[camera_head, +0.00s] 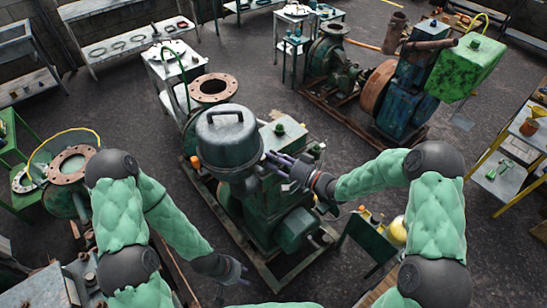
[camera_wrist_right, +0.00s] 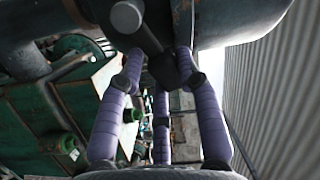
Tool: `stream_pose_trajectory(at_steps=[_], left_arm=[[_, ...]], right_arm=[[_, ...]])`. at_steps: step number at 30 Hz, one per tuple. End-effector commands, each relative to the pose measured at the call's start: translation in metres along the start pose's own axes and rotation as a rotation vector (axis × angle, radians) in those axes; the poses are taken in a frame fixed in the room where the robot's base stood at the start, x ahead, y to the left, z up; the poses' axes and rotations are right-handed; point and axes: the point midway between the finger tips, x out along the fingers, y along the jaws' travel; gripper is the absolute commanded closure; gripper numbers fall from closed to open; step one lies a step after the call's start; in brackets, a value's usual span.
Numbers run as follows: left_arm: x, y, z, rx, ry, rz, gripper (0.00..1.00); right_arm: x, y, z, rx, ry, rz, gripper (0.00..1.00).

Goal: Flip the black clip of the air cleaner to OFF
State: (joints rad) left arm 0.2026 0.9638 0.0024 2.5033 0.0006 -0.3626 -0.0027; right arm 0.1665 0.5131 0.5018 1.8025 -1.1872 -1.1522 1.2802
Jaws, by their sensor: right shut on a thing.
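The air cleaner (camera_head: 228,148) is a dark grey-green round canister with a handle on its lid, on top of the green engine in the middle of the head view. In the right wrist view its rounded body (camera_wrist_right: 235,22) is at the top. The black clip (camera_wrist_right: 158,62) is a dark bar there, slanting down between my purple fingertips. My right gripper (camera_head: 268,162) reaches the air cleaner's right side and is shut on the clip; its fingers also show in the wrist view (camera_wrist_right: 165,75). In the head view they hide the clip. My left gripper (camera_head: 232,271) hangs low, apart from the air cleaner, its fingers unclear.
The engine and pump (camera_head: 280,225) stand on a rusty skid. A second pumpset with a green tank (camera_head: 466,66) is at the upper right. A small green stand (camera_head: 368,240) is right of the engine. A yellow-framed table (camera_head: 505,165) is at far right. Dark floor lies between the rows.

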Motion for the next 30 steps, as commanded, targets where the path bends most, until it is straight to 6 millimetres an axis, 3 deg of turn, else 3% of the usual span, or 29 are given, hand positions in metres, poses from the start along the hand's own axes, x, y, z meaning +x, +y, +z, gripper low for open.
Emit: stream_pose_trajectory(at_steps=[20, 21, 22, 23, 30], left_arm=[[-0.0009, 0.0003, 0.0000, 0.000, 0.000, 0.000, 0.60], [-0.0010, 0.0003, 0.0001, 0.000, 0.000, 0.000, 0.60], [-0.0010, 0.0003, 0.0000, 0.000, 0.000, 0.000, 0.60], [-0.0010, 0.0003, 0.0000, 0.000, 0.000, 0.000, 0.60], [-0.0011, 0.0004, 0.0000, 0.000, 0.000, 0.000, 0.60]], right_arm=[[-0.0005, 0.0055, 0.0013, 0.058, 0.000, 0.006, 1.00], [-0.0005, 0.0056, 0.0013, 0.058, 0.000, 0.006, 0.54], [-0.0005, 0.0055, 0.0014, 0.058, 0.000, 0.006, 0.46], [-0.0005, 0.0054, 0.0014, 0.058, 0.000, 0.005, 0.41], [-0.0002, 0.0042, 0.0010, 0.057, 0.000, 0.003, 0.41]])
